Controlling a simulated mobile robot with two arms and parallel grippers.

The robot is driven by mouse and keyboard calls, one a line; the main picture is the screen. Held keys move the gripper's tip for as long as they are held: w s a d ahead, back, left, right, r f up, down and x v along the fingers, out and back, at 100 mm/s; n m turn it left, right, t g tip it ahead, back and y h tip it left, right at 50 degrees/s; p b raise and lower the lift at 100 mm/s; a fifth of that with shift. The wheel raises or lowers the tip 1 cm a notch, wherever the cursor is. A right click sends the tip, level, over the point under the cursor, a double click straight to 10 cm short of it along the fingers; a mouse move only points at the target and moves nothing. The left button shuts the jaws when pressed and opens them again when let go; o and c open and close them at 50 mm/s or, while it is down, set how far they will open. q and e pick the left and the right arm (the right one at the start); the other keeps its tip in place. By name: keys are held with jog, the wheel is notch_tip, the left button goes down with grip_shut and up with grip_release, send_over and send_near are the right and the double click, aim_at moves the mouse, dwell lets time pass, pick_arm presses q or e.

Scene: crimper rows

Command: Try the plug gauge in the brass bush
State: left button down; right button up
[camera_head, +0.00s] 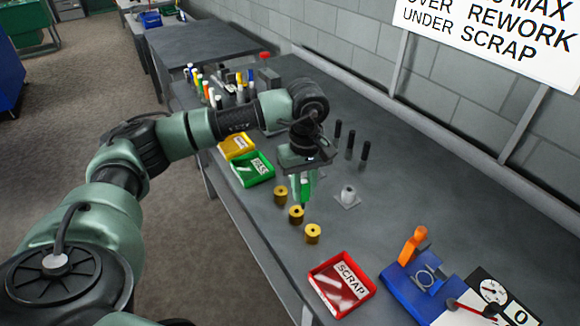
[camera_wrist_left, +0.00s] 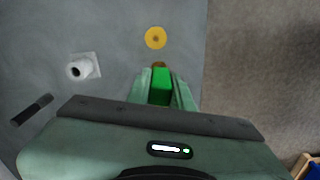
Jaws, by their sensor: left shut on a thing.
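My left gripper (camera_head: 302,192) is shut on the plug gauge, whose green handle (camera_head: 306,188) is between the fingers; the handle also shows in the left wrist view (camera_wrist_left: 161,86). Brass bushes stand in a row below and beside it: one at the back (camera_head: 280,195), one in the middle (camera_head: 296,215) and one at the front (camera_head: 312,234). In the wrist view one bush (camera_wrist_left: 155,38) is clear of the gripper, and a sliver of brass (camera_wrist_left: 158,64) shows just past the handle. The gauge's lower end is hidden, so I cannot tell whether it is in a bush.
A grey post on a pale square base (camera_head: 348,197) stands right of the gripper. Several black cylinders (camera_head: 351,143) stand behind it. Green PASS (camera_head: 268,180) and yellow (camera_head: 224,152) trays lie left, a red SCRAP tray (camera_head: 325,296) in front. A blue fixture (camera_head: 400,287) stands at front right.

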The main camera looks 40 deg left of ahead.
pick_arm(q)
jog(key=shift+w+a+f+n+b, duration=0.3)
jog(key=shift+a+f+n, duration=0.1)
jog(key=shift+a+f, duration=0.15)
jog(key=shift+w+a+f+n+b, duration=0.15)
jog(key=shift+w+a+f+n, duration=0.25)
jog(key=shift+f, duration=0.2)
jog(key=shift+w+a+f+n+b, duration=0.25)
jog(key=shift+a+f+n, duration=0.15)
jog(key=shift+a+f, duration=0.2)
pick_arm(e)
jog(key=shift+s+f, duration=0.3)
jog(key=shift+f, duration=0.2)
pick_arm(q)
jog(key=shift+d+f+b, duration=0.1)
jog(key=shift+f+b, duration=0.35)
pick_arm(e)
jog(key=shift+w+f, duration=0.1)
jog(key=shift+f, duration=0.35)
pick_arm(q)
jog(key=shift+f+b, duration=0.15)
jog(key=shift+b, duration=0.3)
pick_arm(e)
jog(key=shift+f, duration=0.45)
